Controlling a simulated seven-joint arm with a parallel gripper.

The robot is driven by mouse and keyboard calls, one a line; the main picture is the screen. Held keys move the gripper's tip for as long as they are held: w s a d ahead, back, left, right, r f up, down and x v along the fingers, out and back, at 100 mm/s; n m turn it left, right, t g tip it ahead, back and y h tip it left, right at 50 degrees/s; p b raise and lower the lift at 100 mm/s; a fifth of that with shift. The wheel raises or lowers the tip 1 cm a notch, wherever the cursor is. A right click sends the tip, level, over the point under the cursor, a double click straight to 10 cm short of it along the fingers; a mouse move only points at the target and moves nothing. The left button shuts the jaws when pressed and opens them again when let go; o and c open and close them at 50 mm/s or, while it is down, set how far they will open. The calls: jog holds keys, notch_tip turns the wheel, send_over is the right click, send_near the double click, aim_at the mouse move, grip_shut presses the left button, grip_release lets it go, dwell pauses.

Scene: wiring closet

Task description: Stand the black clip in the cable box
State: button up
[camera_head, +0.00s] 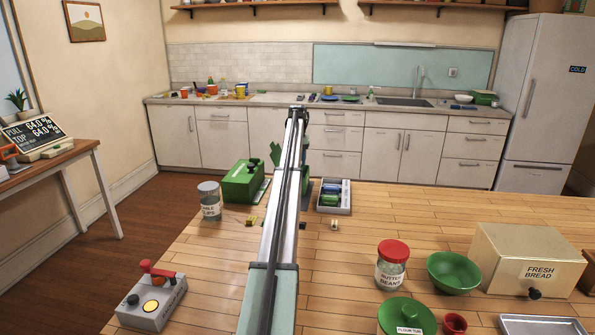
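I cannot make out the black clip for certain. A small dark piece (303,228) lies on the wooden table just right of my arm, too small to identify. A grey open tray (347,209) with green and blue items in it stands at the table's far side. It may be the cable box, but I cannot read a label on it. My long arm link runs up the middle of the picture and hides most of what is behind it. A dark part (306,197) shows at its right edge, perhaps my gripper; its fingers are hidden.
A green box (243,183) and a lidded jar (209,201) stand left of my arm. A small yellow piece (251,220) and a small pale piece (334,224) lie nearby. A red-lidded jar (391,265), green bowl (454,270) and bread box (528,258) stand right. A switch box (152,302) is front left.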

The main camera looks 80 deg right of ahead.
notch_tip(320, 180, up, 4)
jog(key=shift+r, duration=0.2)
dwell(0.3)
